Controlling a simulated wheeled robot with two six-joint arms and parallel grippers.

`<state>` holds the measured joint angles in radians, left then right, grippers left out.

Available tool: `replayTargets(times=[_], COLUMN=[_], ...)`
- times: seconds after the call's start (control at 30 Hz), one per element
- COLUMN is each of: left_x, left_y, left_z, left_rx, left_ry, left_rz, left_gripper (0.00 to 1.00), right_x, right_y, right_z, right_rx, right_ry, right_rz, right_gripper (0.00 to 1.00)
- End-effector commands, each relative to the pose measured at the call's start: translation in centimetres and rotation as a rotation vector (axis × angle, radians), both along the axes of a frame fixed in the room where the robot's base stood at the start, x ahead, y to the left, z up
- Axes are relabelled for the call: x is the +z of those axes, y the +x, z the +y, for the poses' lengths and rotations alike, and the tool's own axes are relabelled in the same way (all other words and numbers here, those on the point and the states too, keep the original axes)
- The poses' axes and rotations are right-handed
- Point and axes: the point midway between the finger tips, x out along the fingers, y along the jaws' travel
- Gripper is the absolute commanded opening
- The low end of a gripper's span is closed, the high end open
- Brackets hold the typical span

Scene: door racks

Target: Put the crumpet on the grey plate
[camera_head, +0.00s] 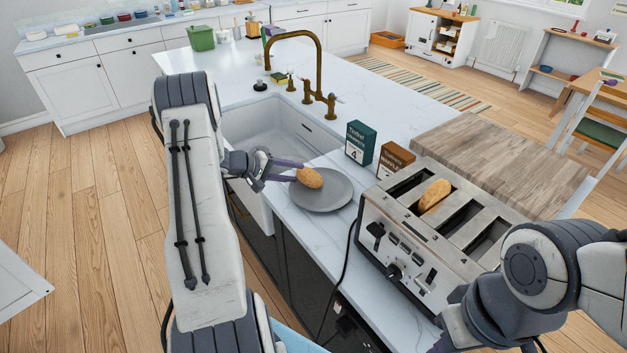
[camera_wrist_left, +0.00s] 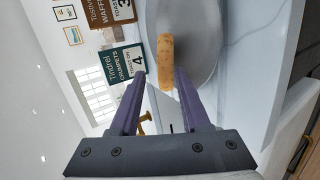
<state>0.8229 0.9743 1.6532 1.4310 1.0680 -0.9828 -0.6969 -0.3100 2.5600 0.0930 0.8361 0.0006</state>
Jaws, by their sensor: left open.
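A round golden-brown crumpet (camera_head: 310,178) shows over the back left part of the grey plate (camera_head: 325,197), on the white counter beside the sink. In the left wrist view the crumpet (camera_wrist_left: 166,62) is seen edge-on, with the plate (camera_wrist_left: 205,40) behind it. I cannot tell whether it rests fully on the plate. My left gripper (camera_head: 298,172) reaches in from the left. Its purple fingers (camera_wrist_left: 164,82) are open, one on each side of the crumpet's near end, with gaps visible. My right arm shows at the lower right, but its fingertips are out of view.
A steel toaster (camera_head: 408,254) stands right of the plate, with a bread piece (camera_head: 435,195) in one slot. A green box (camera_head: 360,142) and a brown box (camera_head: 396,159) stand behind the plate. A brass tap (camera_head: 318,70) rises by the sink (camera_head: 270,125). A wooden board (camera_head: 500,165) lies behind the toaster.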

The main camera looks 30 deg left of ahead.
Motion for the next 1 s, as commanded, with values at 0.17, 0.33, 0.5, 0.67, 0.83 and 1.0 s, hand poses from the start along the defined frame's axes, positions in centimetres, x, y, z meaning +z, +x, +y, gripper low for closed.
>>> replayTargets(times=[0.17,0.33,0.5,0.67,0.83,1.0], left_x=[1.1,1.6,1.6,1.9,4.9,7.9], left_y=[-1.6,-2.3,-2.4,-2.4,-3.2,-4.1], left_z=[1.2,1.6,1.6,1.7,2.2,2.8], left_rx=[0.002,0.001,0.0,0.0,-0.001,0.001], left_ry=[0.0,0.0,0.0,0.0,0.002,0.002], left_rz=[-0.001,0.0,0.0,0.0,-0.003,-0.002], left_gripper=[0.46,0.46,0.46,0.46,0.46,0.46], right_x=[0.2,0.2,0.2,0.4,1.7,2.9], right_y=[0.0,0.0,0.0,0.0,0.0,0.0], right_z=[0.0,0.0,0.0,0.0,0.0,0.0], right_rx=[0.0,0.0,0.0,0.0,0.0,0.0], right_ry=[0.0,0.0,0.0,0.0,0.0,0.0], right_rz=[0.0,0.0,0.0,0.0,0.0,0.0], right_gripper=[0.0,0.0,0.0,0.0,0.0,0.0])
